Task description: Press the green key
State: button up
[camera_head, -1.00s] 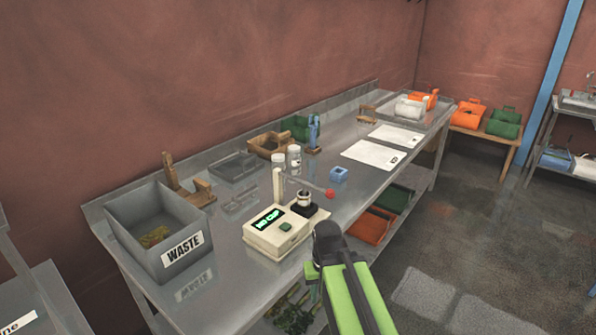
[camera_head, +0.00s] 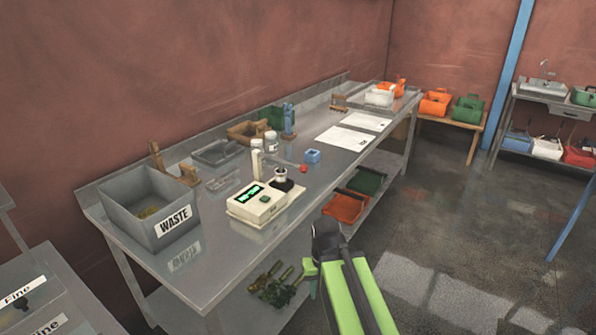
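The green key (camera_head: 265,199) is a small green button on top of a cream powder filler (camera_head: 249,213), beside a dark display with green text too small to read. The filler stands near the front edge of the steel bench, with a small cup (camera_head: 281,174) on its dark pad at the back right. My green and black arm rises from the bottom of the view, in front of the bench and to the right of the filler. I cannot clearly make out the fingertips of my gripper, so whether it is open or shut is unclear. It appears apart from the key.
A grey waste bin (camera_head: 177,217) stands left of the filler. Two white jars (camera_head: 271,141), a blue block (camera_head: 312,156) and a lever with a red knob (camera_head: 304,168) are behind and right of it. The floor right of the bench is clear.

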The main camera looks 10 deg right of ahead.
aim_at(264, 199)
jog(key=u, duration=0.15)
jog(key=i, duration=1.05)
jog(key=z, duration=0.1)
